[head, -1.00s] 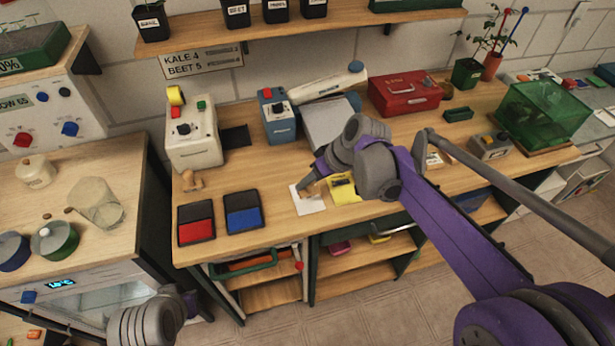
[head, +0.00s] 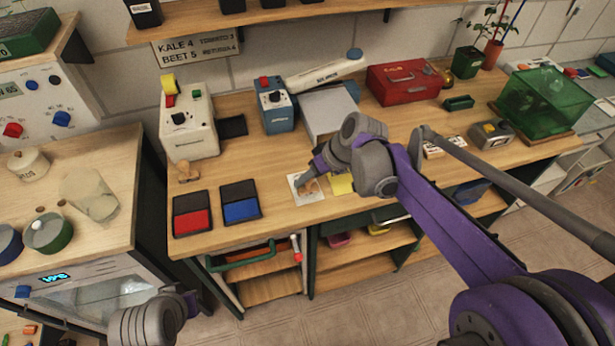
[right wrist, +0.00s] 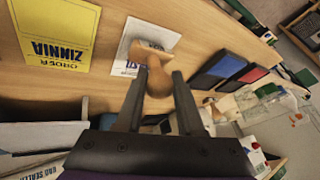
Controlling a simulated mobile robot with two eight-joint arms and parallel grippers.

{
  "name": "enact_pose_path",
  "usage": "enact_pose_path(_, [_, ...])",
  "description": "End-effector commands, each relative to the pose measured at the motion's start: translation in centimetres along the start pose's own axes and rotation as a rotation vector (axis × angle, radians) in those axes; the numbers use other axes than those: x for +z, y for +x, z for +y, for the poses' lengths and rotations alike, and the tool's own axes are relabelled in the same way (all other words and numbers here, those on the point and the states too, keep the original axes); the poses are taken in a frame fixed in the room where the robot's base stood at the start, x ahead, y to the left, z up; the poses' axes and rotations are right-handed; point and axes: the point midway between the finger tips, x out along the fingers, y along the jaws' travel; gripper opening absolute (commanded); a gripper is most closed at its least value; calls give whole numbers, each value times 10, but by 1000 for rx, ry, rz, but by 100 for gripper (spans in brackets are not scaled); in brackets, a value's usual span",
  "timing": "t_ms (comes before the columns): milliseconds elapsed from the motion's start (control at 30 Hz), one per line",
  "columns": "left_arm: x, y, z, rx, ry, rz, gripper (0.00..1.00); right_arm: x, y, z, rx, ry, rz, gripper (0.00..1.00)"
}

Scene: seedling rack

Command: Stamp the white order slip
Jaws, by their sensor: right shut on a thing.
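The white order slip (head: 318,196) lies on the wooden bench, left of a yellow slip (head: 341,184). My right gripper (head: 306,181) is over the white slip, shut on a wooden stamp. In the right wrist view the stamp (right wrist: 158,78) sits between the two fingers, with its wide base over the white slip (right wrist: 124,62). The base hides part of the slip, and I cannot tell whether it touches the paper. A red ink pad (head: 192,222) and a blue ink pad (head: 241,210) lie to the left. My left gripper's fingers are out of view.
A second wooden stamp (head: 187,173) stands behind the red pad. A white machine (head: 189,128), a blue machine (head: 274,107) and a red box (head: 403,83) stand at the back. The yellow slip reads ORDER ZINNIA in the right wrist view (right wrist: 58,30). Bench between blue pad and slip is clear.

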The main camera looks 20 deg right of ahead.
Motion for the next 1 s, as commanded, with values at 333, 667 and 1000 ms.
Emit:
enact_pose_path(333, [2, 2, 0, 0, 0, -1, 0, 2, 3, 1, 0, 0, 0, 1])
enact_pose_path(667, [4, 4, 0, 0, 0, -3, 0, 3, 6, 2, 0, 0, 0, 1])
enact_pose_path(1000, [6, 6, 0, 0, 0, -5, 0, 5, 10, 3, 0, 0, 0, 1])
